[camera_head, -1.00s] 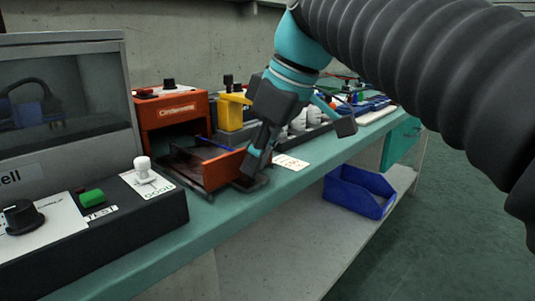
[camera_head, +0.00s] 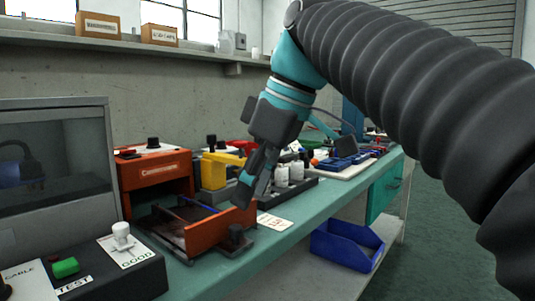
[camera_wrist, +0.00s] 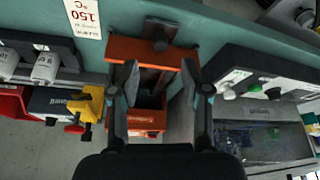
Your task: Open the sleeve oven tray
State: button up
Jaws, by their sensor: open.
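The sleeve oven (camera_head: 155,172) is an orange box with a black knob on top, standing on the green bench. Its tray (camera_head: 207,233) is drawn out toward the bench's front edge, with its dark inside showing. The tray's orange front carries a dark knob handle (camera_head: 235,238). My gripper (camera_head: 246,190) is open and empty, just above the tray front and apart from the handle. In the wrist view my two fingers (camera_wrist: 158,85) show over the tray, with the orange tray front (camera_wrist: 126,49) and handle (camera_wrist: 159,38) beyond them.
A test box (camera_head: 100,270) with a green button and white lever stands left of the tray. A yellow press (camera_head: 215,170) and white parts in a dark rack (camera_head: 290,178) stand right. A card reading 150 °C (camera_wrist: 84,18) lies beside the tray. A blue bin (camera_head: 347,244) sits below.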

jog(key=shift+v, duration=2.95)
jog(key=s+d+f+m+t+h+p, duration=0.1)
jog(key=s+d+f+m+p, duration=0.1)
jog(key=f, duration=0.7)
jog(key=s+d+f+m+t+h+p, duration=0.1)
jog(key=s+d+f+m+h+p, duration=0.1)
jog(key=d+f+m, duration=0.5)
jog(key=s+d+f+m+t+h+p, duration=0.1)
jog(key=s+d+f+m+t+p, duration=0.1)
jog(key=d+f, duration=0.5)
notch_tip(320, 180, down, 6)
jog(key=s+m+p, duration=0.1)
jog(key=s+m, duration=0.1)
jog(key=m, duration=0.1)
jog(key=shift+s+d+p, duration=0.3)
jog(key=shift+d+p, duration=0.1)
jog(key=shift+r, duration=0.15)
